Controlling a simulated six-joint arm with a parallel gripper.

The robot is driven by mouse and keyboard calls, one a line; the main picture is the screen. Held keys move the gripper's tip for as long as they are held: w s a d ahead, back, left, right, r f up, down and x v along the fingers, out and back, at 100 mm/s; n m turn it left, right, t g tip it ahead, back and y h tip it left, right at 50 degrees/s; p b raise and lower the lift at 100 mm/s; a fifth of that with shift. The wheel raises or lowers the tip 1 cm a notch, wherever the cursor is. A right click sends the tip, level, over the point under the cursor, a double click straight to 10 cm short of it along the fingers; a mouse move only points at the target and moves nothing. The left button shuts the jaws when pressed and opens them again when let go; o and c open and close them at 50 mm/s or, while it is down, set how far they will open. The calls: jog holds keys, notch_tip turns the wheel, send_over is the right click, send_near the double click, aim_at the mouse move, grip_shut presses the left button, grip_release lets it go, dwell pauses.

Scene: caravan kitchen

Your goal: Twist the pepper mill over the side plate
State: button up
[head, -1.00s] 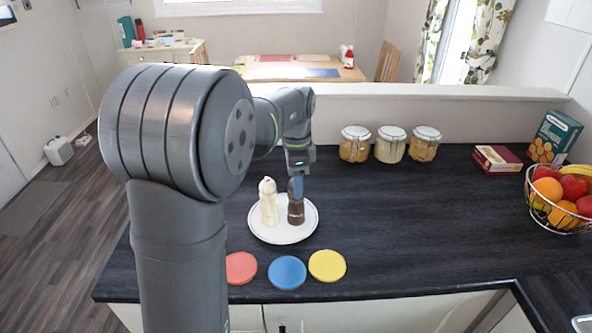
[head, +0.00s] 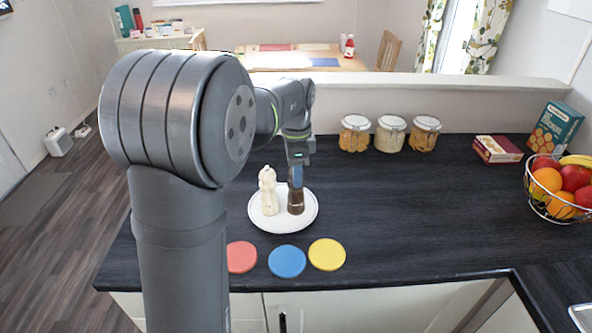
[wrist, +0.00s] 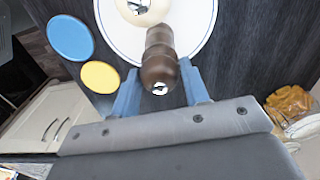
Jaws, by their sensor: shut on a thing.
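The dark brown pepper mill (head: 296,201) stands upright at the right side of the white side plate (head: 283,226). A cream mill (head: 268,192) stands beside it on the left of the plate. My gripper (head: 295,178) comes down from above and is shut on the upper part of the brown mill. In the wrist view, the blue fingers (wrist: 161,90) lie on either side of the brown mill (wrist: 160,52), with the plate (wrist: 204,12) beyond. I cannot tell whether the mill's base touches the plate.
Red (head: 241,257), blue (head: 287,262) and yellow (head: 327,254) discs lie in front of the plate. Glass jars (head: 390,134), a red box (head: 497,149), a biscuit box (head: 555,128) and a fruit basket (head: 560,190) stand behind and right. The counter's right middle is clear.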

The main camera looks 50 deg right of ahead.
jog(key=n, duration=0.6)
jog(key=shift+n, duration=0.3)
jog(key=n, duration=0.6)
jog(key=shift+f, duration=0.1)
jog(key=n, duration=1.2)
jog(key=shift+n, duration=0.3)
jog(key=shift+r, duration=0.2)
jog(key=o, duration=0.8)
